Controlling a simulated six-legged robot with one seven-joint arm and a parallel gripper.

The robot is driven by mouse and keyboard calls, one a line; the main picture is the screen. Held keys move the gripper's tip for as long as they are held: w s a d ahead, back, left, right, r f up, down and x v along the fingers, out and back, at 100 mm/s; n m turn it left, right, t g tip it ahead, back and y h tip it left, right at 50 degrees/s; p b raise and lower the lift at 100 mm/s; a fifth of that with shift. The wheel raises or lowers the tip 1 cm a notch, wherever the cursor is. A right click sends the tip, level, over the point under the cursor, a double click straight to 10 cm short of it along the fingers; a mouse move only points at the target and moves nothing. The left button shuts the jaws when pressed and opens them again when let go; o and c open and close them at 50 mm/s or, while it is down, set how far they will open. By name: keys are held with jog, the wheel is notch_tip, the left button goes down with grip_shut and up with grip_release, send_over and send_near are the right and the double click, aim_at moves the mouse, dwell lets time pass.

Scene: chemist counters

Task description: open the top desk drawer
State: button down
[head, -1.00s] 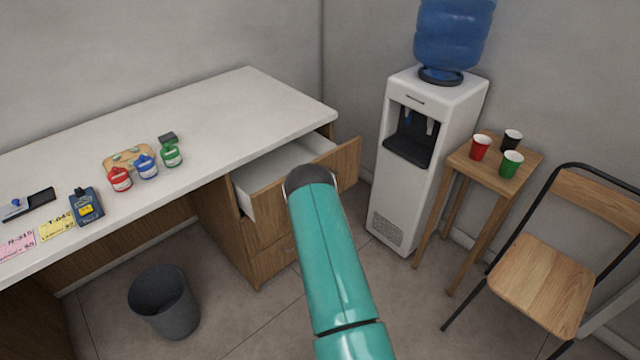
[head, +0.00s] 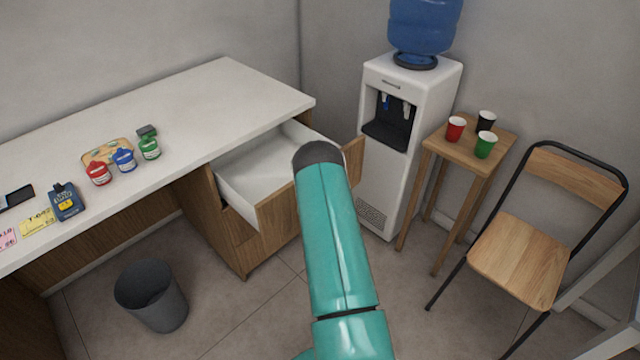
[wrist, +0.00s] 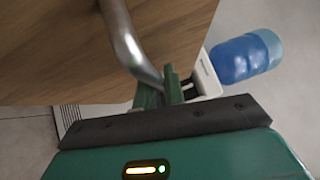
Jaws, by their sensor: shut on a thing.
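The top desk drawer is pulled well out from the desk, its white interior (head: 262,172) showing and empty where visible. Its wooden front (head: 277,217) is partly covered by my teal arm in the head view. In the wrist view the wooden drawer front (wrist: 60,55) fills the upper left, with a curved metal handle (wrist: 122,35) on it. My gripper (wrist: 160,90) is at the lower end of the handle, its green fingers shut on it. The head view hides the fingers and the handle behind my arm.
The white desk top (head: 190,105) carries several bottles. A grey bin (head: 152,297) stands on the floor to the left. A water cooler (head: 400,150), a small table with cups (head: 465,150) and a chair (head: 522,260) stand to the right. Some floor before the drawer is clear.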

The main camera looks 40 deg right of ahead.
jog(key=shift+s, duration=0.3)
jog(key=c, duration=1.5)
grip_release()
jog(key=shift+s, duration=0.1)
jog(key=v, duration=1.3)
jog(key=shift+s+a, duration=0.2)
jog(key=shift+s, duration=0.05)
